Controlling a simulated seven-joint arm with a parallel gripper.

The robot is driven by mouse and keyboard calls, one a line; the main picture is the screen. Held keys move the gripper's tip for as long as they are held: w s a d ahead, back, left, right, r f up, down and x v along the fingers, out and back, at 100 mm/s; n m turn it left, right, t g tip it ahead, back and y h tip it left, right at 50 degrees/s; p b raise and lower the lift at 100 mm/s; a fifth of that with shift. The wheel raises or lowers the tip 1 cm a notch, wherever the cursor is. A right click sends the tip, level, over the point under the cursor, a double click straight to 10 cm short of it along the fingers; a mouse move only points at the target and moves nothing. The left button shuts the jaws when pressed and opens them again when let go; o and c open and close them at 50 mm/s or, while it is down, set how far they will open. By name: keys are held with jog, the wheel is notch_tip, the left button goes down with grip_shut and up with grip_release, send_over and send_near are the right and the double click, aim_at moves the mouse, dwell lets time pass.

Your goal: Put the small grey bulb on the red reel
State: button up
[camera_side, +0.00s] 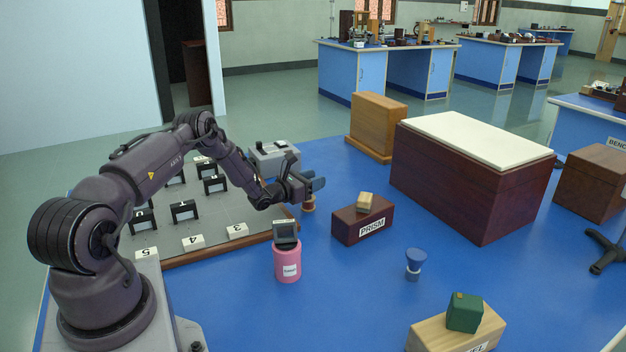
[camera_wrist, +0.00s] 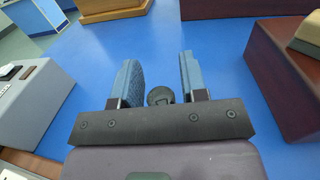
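My gripper (camera_side: 312,185) is open, and its two blue-grey fingers also show apart in the wrist view (camera_wrist: 160,80). A small dark grey round thing (camera_wrist: 160,96) shows between the fingers, with gaps on both sides; it may be the grey bulb. In the side view a small tan and reddish round piece (camera_side: 308,204) stands just below the fingers, partly hidden by them. I cannot tell whether it is the red reel. A pink cylinder (camera_side: 287,266) with a white label stands nearer the camera, with a dark grey boxy piece (camera_side: 286,235) on top.
A PRISM box (camera_side: 363,221) bearing a small wooden block stands right of my gripper. A large dark red box (camera_side: 470,185) and a wooden box (camera_side: 377,125) stand behind. A blue spool-shaped piece (camera_side: 415,264) and a green block (camera_side: 465,312) are at front right. Blue tabletop between is clear.

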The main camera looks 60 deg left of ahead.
jog(key=shift+o, duration=0.5)
jog(key=shift+r, duration=0.1)
jog(key=shift+s+r, duration=0.1)
jog(key=shift+s, duration=0.1)
jog(key=s, duration=0.3)
jog(key=s+d, duration=0.1)
jog(key=s, duration=0.3)
jog(key=s+d, duration=0.1)
jog(key=s, duration=0.3)
jog(key=shift+d+r+m+h, duration=0.2)
jog(key=shift+r+m+h, duration=0.05)
jog(key=shift+m+h, duration=0.05)
jog(key=w+d+r+m+g+h, duration=0.1)
jog(key=d+r+m+g+h, duration=0.3)
jog(key=d+r+m+h, duration=0.7)
jog(key=w+d+r+m+g+h, duration=0.15)
jog(key=d+r+m+g, duration=0.5)
jog(key=d, duration=0.75)
jog(key=s+d+r+m+g+y, duration=0.4)
jog(key=s+d+r+m, duration=0.3)
jog(key=s+d+m, duration=0.4)
jog(key=s+a+r+m+t+y, duration=0.2)
jog(key=s+m+y, duration=0.4)
jog(key=s+m, duration=0.3)
jog(key=shift+s+r, duration=0.65)
jog(key=shift+s, duration=0.25)
